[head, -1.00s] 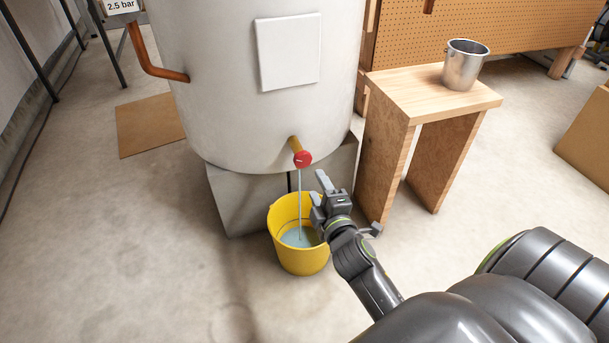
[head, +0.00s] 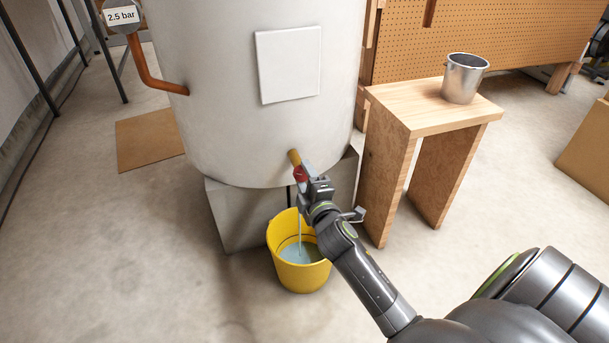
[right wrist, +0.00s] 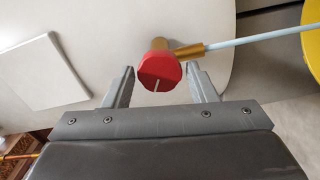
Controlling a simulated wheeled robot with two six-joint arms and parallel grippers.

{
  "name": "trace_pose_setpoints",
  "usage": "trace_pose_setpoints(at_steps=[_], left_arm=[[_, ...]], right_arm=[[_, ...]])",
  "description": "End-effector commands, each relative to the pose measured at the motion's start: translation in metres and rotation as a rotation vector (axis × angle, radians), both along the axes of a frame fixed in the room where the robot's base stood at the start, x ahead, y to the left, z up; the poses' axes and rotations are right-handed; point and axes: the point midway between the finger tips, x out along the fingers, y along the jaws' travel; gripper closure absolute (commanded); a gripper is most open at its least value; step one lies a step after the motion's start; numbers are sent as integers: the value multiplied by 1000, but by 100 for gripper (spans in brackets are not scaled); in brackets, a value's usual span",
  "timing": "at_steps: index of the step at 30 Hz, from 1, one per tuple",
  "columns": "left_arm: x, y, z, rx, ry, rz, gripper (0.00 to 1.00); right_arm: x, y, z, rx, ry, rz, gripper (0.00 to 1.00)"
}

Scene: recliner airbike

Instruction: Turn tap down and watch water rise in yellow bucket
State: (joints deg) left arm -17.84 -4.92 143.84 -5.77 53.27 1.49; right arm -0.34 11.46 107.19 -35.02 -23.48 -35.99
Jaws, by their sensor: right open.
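The tap, a brass pipe with a red knob (head: 300,174), sticks out low on the front of the big pale tank (head: 230,110). A thin stream of water runs from it into the yellow bucket (head: 305,275) on the floor, which holds some bluish water. My right gripper (head: 306,181) is at the tap and partly covers the knob. In the right wrist view the red knob (right wrist: 160,70), with a white mark, lies between the two open fingers of my right gripper (right wrist: 160,88), with gaps on both sides. My left gripper is out of view.
A wooden stand (head: 420,105) with a metal pot (head: 464,78) on it stands right of the tank.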

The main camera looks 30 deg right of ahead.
Motion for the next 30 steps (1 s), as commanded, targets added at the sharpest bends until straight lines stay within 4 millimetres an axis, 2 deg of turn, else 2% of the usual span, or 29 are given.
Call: trace_pose_setpoints(at_steps=[7,12,16,22,30], left_arm=[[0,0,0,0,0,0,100],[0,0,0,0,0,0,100],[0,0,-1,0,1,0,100],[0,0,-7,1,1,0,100],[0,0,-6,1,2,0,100]], right_arm=[[1,0,0,0,0,0,48],[0,0,0,-1,0,0,69],[0,0,-1,18,-4,0,69],[0,0,-1,157,-38,1,69],[0,0,-1,170,-40,0,69]])
